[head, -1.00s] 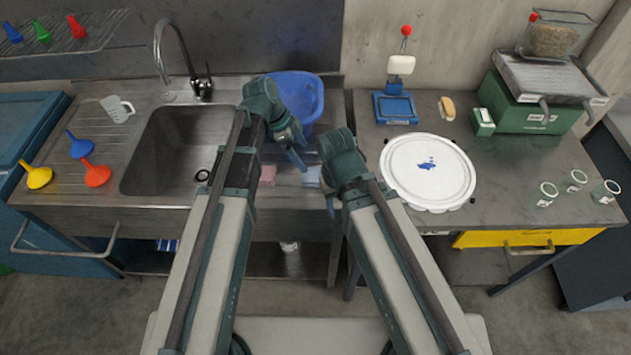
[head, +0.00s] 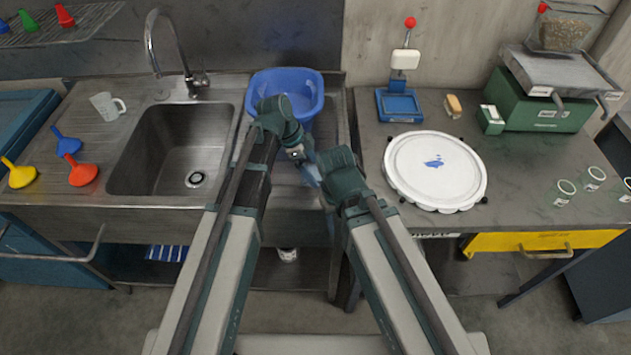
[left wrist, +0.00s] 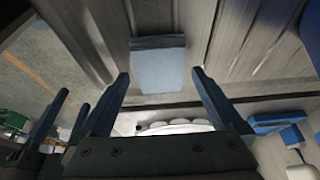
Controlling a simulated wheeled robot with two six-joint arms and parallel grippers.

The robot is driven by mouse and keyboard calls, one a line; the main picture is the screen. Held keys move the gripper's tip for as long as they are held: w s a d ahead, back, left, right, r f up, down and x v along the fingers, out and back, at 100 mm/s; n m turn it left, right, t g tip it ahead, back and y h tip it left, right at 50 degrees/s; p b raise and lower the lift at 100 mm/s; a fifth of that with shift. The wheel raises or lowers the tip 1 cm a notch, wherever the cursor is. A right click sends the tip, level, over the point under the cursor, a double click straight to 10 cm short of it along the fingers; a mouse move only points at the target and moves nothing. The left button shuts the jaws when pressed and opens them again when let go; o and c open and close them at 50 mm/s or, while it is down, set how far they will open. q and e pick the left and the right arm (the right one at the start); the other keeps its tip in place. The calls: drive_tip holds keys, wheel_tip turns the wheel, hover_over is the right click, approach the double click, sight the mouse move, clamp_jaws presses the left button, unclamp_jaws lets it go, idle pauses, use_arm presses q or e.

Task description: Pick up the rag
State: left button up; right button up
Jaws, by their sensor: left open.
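The rag, a folded light-blue cloth (left wrist: 158,65), lies flat on the grey metal counter in the left wrist view. In the head view only a pale blue bit of the rag (head: 311,175) shows beside my left gripper (head: 303,163), which hides the rest. My left gripper's two fingers (left wrist: 160,78) are spread apart in the left wrist view, with the rag beyond and between them and nothing held. My right gripper (left wrist: 74,100) shows at the left of that view with two fingers apart and empty; in the head view its fingers are mostly hidden by its own wrist.
A blue basin (head: 287,84) stands behind the rag, and the sink (head: 160,190) is to its left. A white round lid (head: 435,170) lies on the right bench. A gap separates the two benches. Several funnels lie left of the sink.

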sight(313, 173)
use_arm(q)
drive_tip(key=shift+d+f, duration=0.15)
drive_tip(key=shift+f, duration=0.25)
use_arm(e)
drive_tip(key=shift+f, duration=0.35)
use_arm(q)
drive_tip(key=shift+f, duration=0.25)
use_arm(e)
drive_tip(key=shift+f, duration=0.25)
use_arm(q)
drive_tip(key=c, duration=1.2)
drive_tip(key=shift+r, duration=0.1)
use_arm(e)
drive_tip(key=shift+r, duration=0.1)
use_arm(q)
wheel_tip(313, 173, up, 10)
drive_tip(key=p, duration=1)
drive_tip(key=shift+r, duration=0.2)
use_arm(e)
wheel_tip(313, 173, up, 10)
drive_tip(key=shift+r, duration=0.15)
